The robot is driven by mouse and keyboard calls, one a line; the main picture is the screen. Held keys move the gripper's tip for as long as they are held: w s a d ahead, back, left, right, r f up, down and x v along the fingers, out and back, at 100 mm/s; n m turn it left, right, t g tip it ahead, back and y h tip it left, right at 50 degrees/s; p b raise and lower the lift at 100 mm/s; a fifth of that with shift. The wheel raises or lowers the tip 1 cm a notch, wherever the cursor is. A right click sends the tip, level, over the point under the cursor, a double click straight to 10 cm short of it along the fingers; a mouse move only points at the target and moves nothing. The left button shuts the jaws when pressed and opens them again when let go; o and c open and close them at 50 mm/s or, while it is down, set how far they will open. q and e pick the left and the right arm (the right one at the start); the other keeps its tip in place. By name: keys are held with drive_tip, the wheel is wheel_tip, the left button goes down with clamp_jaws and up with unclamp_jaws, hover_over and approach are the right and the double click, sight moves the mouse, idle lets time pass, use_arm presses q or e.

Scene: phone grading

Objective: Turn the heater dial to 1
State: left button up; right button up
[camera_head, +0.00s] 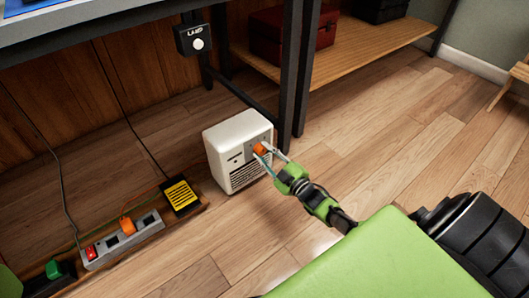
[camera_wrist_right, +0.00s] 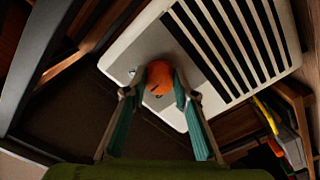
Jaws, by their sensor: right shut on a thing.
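The white heater (camera_head: 228,138) stands on the wooden floor under the bench, with a grille of dark slots on its front. Its orange dial (camera_head: 259,149) is at the upper right of the front face. My right gripper (camera_head: 267,153) is shut on the dial, with its fingers on either side of it. In the right wrist view the orange dial (camera_wrist_right: 159,78) sits between the two fingertips (camera_wrist_right: 158,92). A dark mark shows on the dial, but I cannot read its setting. My left gripper does not show.
A dark bench leg (camera_head: 290,75) stands just behind the heater. A box marked LAMP with a white button (camera_head: 198,44) hangs above. A power strip (camera_head: 122,240) with plugs lies at left. A red toolbox (camera_head: 290,32) rests on a low shelf.

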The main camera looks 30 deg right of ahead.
idle(0.5)
drive_tip(key=o, duration=1.1)
drive_tip(key=shift+c, duration=0.2)
drive_tip(key=shift+o, duration=0.3)
drive_tip(key=s, duration=1.2)
drive_tip(key=shift+d, duration=0.45)
